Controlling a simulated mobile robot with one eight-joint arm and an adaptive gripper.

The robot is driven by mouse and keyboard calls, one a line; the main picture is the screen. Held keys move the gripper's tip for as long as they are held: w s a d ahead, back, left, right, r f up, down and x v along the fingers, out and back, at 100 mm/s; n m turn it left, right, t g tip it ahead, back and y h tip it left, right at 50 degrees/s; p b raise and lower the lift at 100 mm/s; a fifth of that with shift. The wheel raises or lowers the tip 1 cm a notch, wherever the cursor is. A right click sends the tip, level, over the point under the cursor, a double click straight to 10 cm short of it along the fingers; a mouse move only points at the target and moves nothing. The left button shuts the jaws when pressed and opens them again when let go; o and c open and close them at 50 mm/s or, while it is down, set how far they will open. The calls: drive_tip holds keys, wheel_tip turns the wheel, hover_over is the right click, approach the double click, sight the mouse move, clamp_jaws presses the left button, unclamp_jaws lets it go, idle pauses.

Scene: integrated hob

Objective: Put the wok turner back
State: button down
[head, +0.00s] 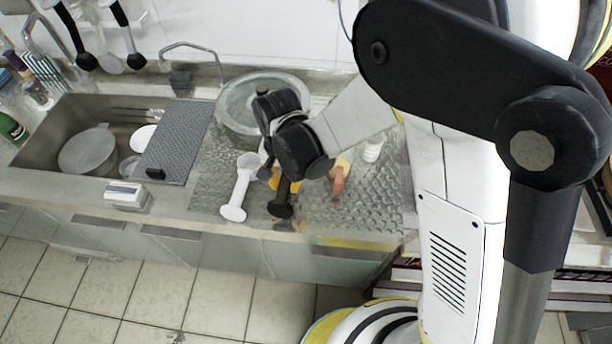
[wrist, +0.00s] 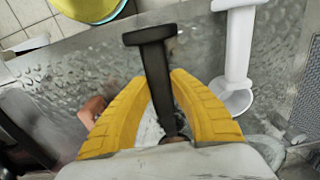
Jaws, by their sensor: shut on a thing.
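A black-handled utensil, which I take to be the wok turner (wrist: 152,50), lies between the yellow fingers of my gripper (wrist: 158,82) in the wrist view. My gripper is shut on its handle. The handle ends in a wide black crosspiece, and its far end is hidden by my gripper. In the head view the black handle (head: 281,203) points toward the counter's front edge, below my gripper (head: 274,182). I cannot tell whether it touches the counter.
A glass lid or pan (head: 240,95) is behind. Black-handled utensils (head: 72,35) hang on the back wall. The sink (head: 60,118) and a grey mat (head: 178,140) are left.

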drive_tip(key=f, duration=0.1)
drive_tip(key=f+b, duration=0.1)
drive_tip(key=shift+d+f, duration=0.2)
drive_tip(key=shift+f, duration=0.2)
drive_tip(key=c, duration=1.3)
unclamp_jaws()
drive_tip(key=shift+o, duration=0.2)
